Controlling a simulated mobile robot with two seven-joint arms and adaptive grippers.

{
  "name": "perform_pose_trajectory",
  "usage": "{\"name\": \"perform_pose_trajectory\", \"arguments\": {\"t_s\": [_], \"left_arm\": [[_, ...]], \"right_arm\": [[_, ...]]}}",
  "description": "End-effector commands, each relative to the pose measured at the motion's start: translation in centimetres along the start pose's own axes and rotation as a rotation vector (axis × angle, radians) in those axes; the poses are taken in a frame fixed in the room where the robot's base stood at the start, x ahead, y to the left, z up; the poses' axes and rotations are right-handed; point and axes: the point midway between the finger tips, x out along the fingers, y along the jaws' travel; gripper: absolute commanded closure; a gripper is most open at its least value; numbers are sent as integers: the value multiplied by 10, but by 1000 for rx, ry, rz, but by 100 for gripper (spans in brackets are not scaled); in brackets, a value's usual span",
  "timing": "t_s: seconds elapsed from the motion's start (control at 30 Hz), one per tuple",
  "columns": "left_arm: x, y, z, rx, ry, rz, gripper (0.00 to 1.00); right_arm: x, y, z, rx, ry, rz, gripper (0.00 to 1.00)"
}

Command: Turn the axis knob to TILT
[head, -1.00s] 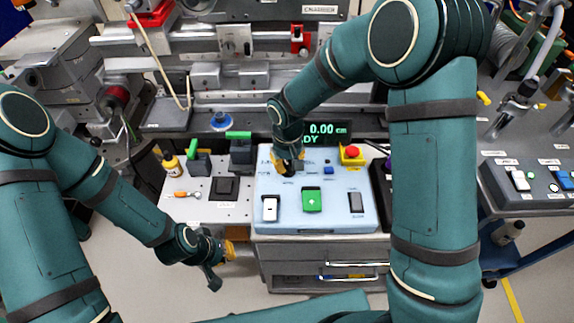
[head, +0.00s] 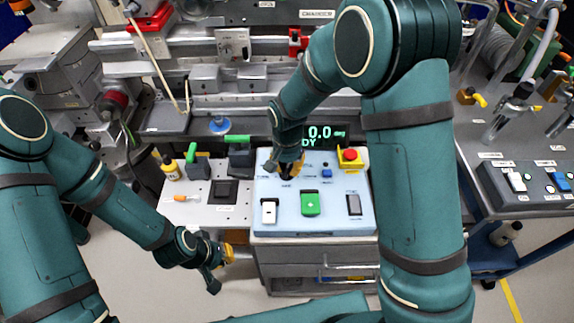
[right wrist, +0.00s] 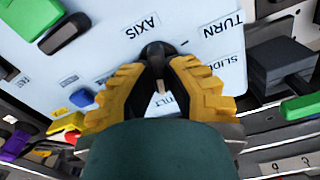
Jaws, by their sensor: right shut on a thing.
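The axis knob (right wrist: 155,52) is black and sits on the pale blue control box (head: 335,222). My right gripper (right wrist: 158,68) is shut on it, one yellow finger on each side; the knob's pale mark points towards the partly hidden label ending in "LT" (right wrist: 166,104). The labels AXIS (right wrist: 141,26), TURN (right wrist: 221,24) and SLIDE (right wrist: 207,68) are around it. In the head view the right gripper (head: 291,170) hides most of the knob. The display (head: 322,132) reads 0.0 deg. My left gripper (head: 228,256) hangs in front of the bench; its jaws are unclear.
A red stop button (head: 350,154) on a yellow base is at the box's back right. A green rocker (head: 310,204), a white switch (head: 269,211) and a grey switch (head: 353,205) line the front. A yellow bottle (head: 170,168) stands left.

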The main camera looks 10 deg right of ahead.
Motion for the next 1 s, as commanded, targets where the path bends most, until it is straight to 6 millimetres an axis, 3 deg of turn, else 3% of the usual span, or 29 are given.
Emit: {"name": "perform_pose_trajectory", "arguments": {"t_s": [0.6, 0.63, 0.7, 1.0], "left_arm": [[-1, 0, 0, 0, -1, 0, 100], [-1, 0, 0, 0, -1, 0, 100], [-1, 0, 0, 0, -1, 0, 100], [-1, 0, 0, 0, -1, 0, 100]], "right_arm": [[2, 1, 2, 38, -4, 5, 100], [2, 1, 2, 38, -4, 4, 75], [2, 1, 1, 38, -4, 4, 56], [0, 0, 0, 38, -1, 1, 56]]}}
